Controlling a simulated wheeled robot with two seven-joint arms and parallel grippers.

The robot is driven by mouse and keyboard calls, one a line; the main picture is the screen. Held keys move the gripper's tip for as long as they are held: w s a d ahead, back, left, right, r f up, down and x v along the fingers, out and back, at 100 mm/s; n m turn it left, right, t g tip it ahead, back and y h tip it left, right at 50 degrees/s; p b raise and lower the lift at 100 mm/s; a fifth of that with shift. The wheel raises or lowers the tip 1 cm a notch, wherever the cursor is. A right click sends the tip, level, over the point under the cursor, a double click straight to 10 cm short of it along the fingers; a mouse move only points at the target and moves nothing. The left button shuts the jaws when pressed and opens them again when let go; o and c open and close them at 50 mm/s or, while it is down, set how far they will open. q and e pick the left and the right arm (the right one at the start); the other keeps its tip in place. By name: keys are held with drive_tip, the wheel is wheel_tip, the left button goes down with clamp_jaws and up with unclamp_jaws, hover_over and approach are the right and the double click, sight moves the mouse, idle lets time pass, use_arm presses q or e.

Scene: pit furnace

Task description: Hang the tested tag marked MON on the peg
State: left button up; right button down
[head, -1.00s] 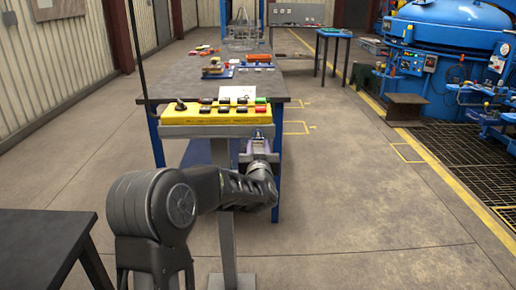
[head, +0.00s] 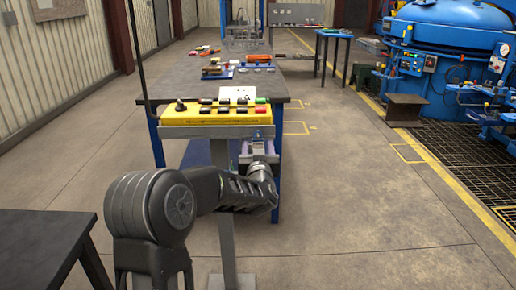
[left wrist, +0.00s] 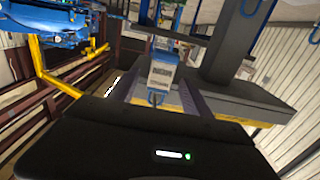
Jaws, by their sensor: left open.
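My left gripper (head: 259,149) reaches in under the front of the yellow control box, beside its grey post. In the left wrist view its two fingers (left wrist: 160,94) are apart. A small tag with a white face and blue edging (left wrist: 162,74) shows between or just beyond the fingertips, with a small rounded bluish part below it. The print on the tag is too small to read, and I cannot tell whether the fingers touch it. I cannot make out the peg in either view. My right gripper is out of view.
The yellow control box (head: 215,115) carries several buttons and a knob on a grey post (head: 222,230). Behind it stands a workbench (head: 170,90) with several small items. A dark table (head: 40,240) is at lower left. Open floor (head: 360,220) lies to the right.

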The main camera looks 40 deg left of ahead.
use_arm(q)
drive_tip(key=v, duration=0.7)
drive_tip(key=shift+s+d, duration=0.15)
idle(0.3)
drive_tip(key=s+d+f+m+g+h, duration=0.15)
drive_tip(key=d+f+h, duration=0.35)
drive_tip(key=d+f, duration=0.65)
drive_tip(key=s+d+f+m+g+h, duration=0.1)
drive_tip(key=s+d+f+g+h, duration=0.15)
drive_tip(key=d+f+h, duration=0.85)
drive_tip(key=s+d+f+m+g+y, duration=0.1)
drive_tip(key=s+d+f+g, duration=0.1)
drive_tip(key=s+d+f, duration=0.45)
drive_tip(key=s+d+f+m+g+y, duration=0.1)
drive_tip(key=s+f+g+y, duration=0.2)
drive_tip(key=f, duration=0.7)
drive_tip(key=s+d+f+m+g+h, duration=0.15)
drive_tip(key=s+d+f, duration=0.25)
drive_tip(key=s, duration=0.6)
drive_tip(key=s+d+f+g+h, duration=0.2)
drive_tip(key=s+d+f+g, duration=0.15)
drive_tip(key=s, duration=0.55)
wheel_tip(320, 180, up, 17)
drive_tip(key=p, duration=1.8)
drive_tip(key=shift+w+d+r, duration=0.2)
drive_tip(key=shift+w+d, duration=0.05)
drive_tip(key=shift+d, duration=0.15)
